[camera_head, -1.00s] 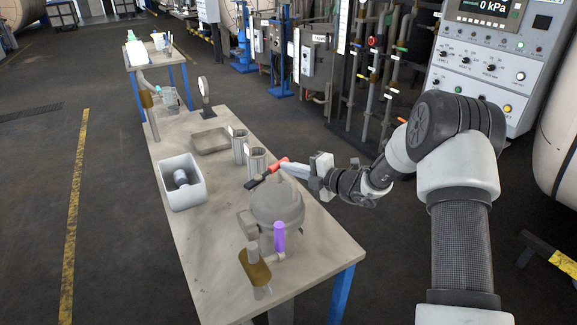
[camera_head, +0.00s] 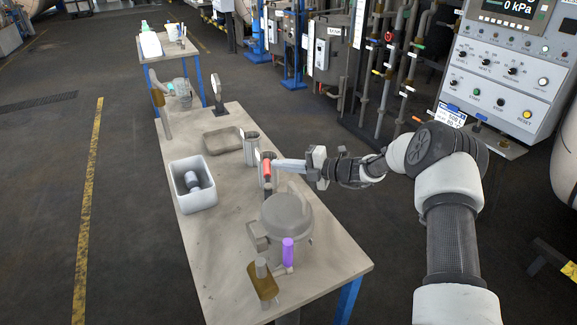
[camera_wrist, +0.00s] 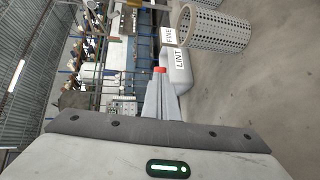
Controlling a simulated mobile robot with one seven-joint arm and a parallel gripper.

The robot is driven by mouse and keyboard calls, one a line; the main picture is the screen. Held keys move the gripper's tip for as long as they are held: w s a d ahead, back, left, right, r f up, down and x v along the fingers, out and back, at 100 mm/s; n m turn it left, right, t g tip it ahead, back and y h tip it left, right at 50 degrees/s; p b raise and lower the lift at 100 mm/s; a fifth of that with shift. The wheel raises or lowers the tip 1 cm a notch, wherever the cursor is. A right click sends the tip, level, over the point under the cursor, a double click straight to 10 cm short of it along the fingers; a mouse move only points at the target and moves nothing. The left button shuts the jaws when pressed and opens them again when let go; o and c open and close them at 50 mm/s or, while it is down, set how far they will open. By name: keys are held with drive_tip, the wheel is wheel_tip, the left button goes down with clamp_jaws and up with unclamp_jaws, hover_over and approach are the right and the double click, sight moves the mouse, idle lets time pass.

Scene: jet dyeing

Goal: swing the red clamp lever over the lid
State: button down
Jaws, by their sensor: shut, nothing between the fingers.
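The grey pot with its round lid (camera_head: 286,210) stands on the near part of the bench. The red clamp lever (camera_head: 267,169) stands near upright at the lid's far left side, with a dark part below the red grip. It is beside the lid, not across it. My gripper (camera_head: 277,164) is shut and empty, its fingertips at the right of the red grip; whether they touch it I cannot tell. In the wrist view the shut fingers (camera_wrist: 160,98) point at a small red end of the lever (camera_wrist: 159,70); the rest of it is hidden.
A purple handle (camera_head: 288,252) and a brown-wrapped pipe (camera_head: 264,284) stand at the pot's near side. A perforated metal cylinder (camera_head: 251,149) is close behind the lever. A white bin (camera_head: 192,184) and a shallow tray (camera_head: 222,141) lie left and behind. The bench's left front is clear.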

sight(268, 163)
drive_tip(key=shift+w+a, duration=0.15)
drive_tip(key=shift+a, duration=0.8)
drive_tip(key=shift+w+a, duration=0.1)
drive_tip(key=shift+a, duration=0.95)
drive_tip(key=shift+p, duration=0.35)
